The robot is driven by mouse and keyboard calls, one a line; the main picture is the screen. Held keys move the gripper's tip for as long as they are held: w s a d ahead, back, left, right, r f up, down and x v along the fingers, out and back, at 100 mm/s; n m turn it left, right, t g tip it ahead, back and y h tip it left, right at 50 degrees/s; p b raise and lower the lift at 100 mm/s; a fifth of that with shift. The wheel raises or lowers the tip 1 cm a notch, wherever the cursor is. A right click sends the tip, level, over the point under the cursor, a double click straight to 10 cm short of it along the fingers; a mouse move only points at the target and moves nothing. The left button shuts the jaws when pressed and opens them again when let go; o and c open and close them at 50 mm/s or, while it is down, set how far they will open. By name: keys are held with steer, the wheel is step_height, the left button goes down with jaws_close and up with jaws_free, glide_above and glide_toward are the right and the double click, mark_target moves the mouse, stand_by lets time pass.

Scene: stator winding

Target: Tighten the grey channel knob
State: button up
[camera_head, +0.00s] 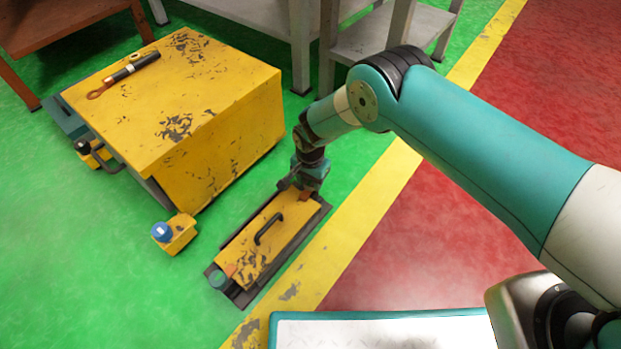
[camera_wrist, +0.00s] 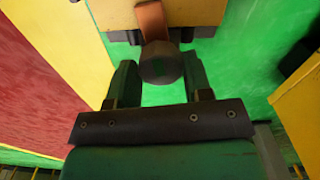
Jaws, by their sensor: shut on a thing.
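The grey channel knob (camera_wrist: 161,62) is dark, round and faceted in the wrist view, below an orange-brown strap (camera_wrist: 151,20) at the end of a yellow cover. My gripper (camera_wrist: 158,78) is shut on this knob, one finger on each side. In the head view my gripper (camera_head: 301,186) is at the far end of the low channel (camera_head: 318,213), and it hides the knob there. The channel has a yellow cover (camera_head: 277,240) with a black handle (camera_head: 268,226). A round greenish knob (camera_head: 217,280) shows at its near end.
A worn yellow cabinet (camera_head: 225,105) stands left of the channel, with a black-handled tool (camera_head: 125,73) on top. A small yellow block with a blue knob (camera_head: 162,231) sits on the green floor. Grey tables (camera_head: 340,40) stand behind. Open floor lies at lower left.

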steer(key=shift+w+r, duration=0.15)
steer(key=shift+w, duration=0.05)
stand_by(0.4)
steer(key=o, duration=0.7)
steer(key=shift+o, duration=1.1)
steer(key=shift+s, duration=0.1)
step_height(320, 180, up, 17)
steer(key=p, duration=0.8)
steer(key=shift+r+p, duration=0.15)
steer(key=shift+p, duration=0.25)
